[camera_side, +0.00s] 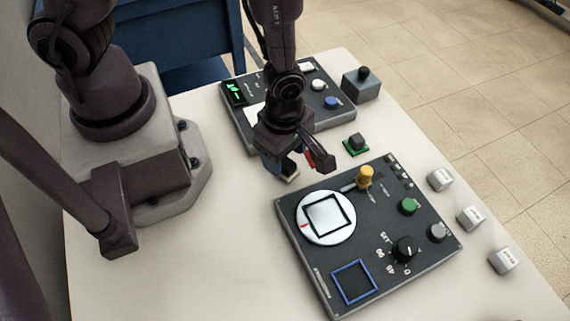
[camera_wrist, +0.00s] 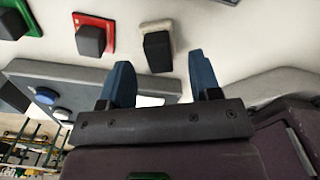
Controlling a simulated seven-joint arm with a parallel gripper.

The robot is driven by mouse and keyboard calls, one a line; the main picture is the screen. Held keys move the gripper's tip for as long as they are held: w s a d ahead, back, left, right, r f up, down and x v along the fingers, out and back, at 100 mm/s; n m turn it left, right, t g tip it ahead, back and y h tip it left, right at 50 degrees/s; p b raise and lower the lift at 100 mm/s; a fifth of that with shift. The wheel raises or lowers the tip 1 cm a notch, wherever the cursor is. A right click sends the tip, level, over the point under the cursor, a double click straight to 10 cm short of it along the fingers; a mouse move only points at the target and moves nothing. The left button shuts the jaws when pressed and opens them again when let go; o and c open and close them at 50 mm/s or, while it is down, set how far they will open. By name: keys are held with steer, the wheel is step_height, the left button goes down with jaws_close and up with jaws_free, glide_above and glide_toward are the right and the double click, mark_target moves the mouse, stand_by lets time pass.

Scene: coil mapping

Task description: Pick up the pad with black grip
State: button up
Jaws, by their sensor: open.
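Three small square pads with black block grips lie in a row on the white table. In the wrist view they are a green pad (camera_wrist: 35,17), a red pad (camera_wrist: 85,18) and an off-white pad (camera_wrist: 150,27). In the side view the green pad (camera_side: 355,150) lies clear, the red pad (camera_side: 310,158) is partly hidden by my gripper, and the off-white pad (camera_side: 292,178) shows just below it. My gripper (camera_side: 297,166) is open and empty; its blue fingers (camera_wrist: 162,80) appear on either side of the off-white pad's line. I cannot tell their height above it.
A dark control panel (camera_side: 325,272) with a white disc, knobs and a blue square outline stands in front. Another panel (camera_side: 335,118) with buttons and a green display stands behind, beside a grey box (camera_side: 361,88). Several white cubes (camera_side: 470,217) line the right edge.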

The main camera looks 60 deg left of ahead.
mark_target(285, 161)
steer(key=shift+f, duration=1.35)
steer(key=shift+c, duration=0.2)
jaws_close()
step_height(285, 161, up, 10)
